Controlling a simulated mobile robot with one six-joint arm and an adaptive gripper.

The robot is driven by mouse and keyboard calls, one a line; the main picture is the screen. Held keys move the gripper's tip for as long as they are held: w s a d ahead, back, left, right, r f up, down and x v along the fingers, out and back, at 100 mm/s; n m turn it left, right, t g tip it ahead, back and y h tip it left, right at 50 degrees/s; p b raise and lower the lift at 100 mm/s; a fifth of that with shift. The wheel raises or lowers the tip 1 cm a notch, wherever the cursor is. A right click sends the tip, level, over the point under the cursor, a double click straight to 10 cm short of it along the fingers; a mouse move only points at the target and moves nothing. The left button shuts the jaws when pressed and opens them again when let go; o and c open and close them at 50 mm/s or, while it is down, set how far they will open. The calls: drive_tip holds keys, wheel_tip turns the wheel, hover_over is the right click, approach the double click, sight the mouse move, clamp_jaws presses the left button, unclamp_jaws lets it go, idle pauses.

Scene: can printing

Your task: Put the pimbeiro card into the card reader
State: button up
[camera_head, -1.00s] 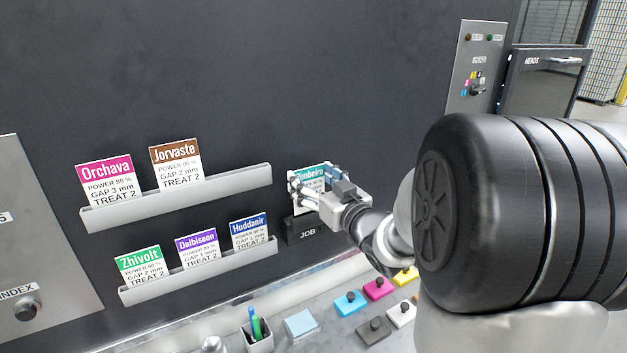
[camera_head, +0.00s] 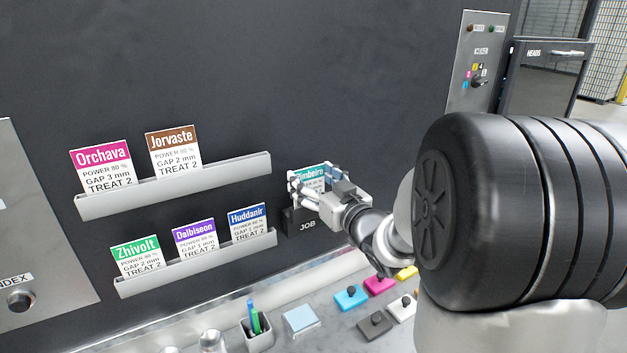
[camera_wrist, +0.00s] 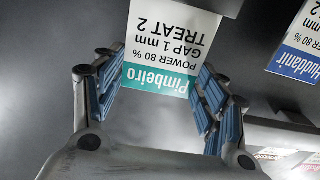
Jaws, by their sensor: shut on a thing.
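The pimbeiro card (camera_head: 312,173) has a teal header band and is held upright over the card reader (camera_head: 303,224), a dark block marked JOB on the wall. My gripper (camera_head: 317,187) is shut on the card, with its fingers at the card's two sides. In the wrist view the card (camera_wrist: 168,45) appears upside down between the blue finger pads of my gripper (camera_wrist: 157,65). Its lower edge meets the dark reader body (camera_wrist: 205,4) there. How deep it sits in the slot cannot be told. My fingers partly cover the card in the head view.
Two ledges to the left hold other cards: Orchava (camera_head: 102,166), Jorvaste (camera_head: 174,153), Zhivolt (camera_head: 137,256), Dalbiseon (camera_head: 195,239) and Huddanir (camera_head: 247,223), close to the reader. Below is a counter with a pen cup (camera_head: 257,333), a light blue pad (camera_head: 300,318) and coloured knobbed blocks.

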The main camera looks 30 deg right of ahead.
drive_tip(key=shift+f+b, duration=0.65)
drive_tip(key=shift+f, duration=0.15)
drive_tip(key=o, duration=1)
drive_tip(key=shift+o, duration=0.2)
drive_tip(key=s, duration=0.7)
drive_tip(key=shift+s, duration=0.25)
drive_tip(key=shift+d+r, duration=0.1)
drive_tip(key=shift+d, duration=0.1)
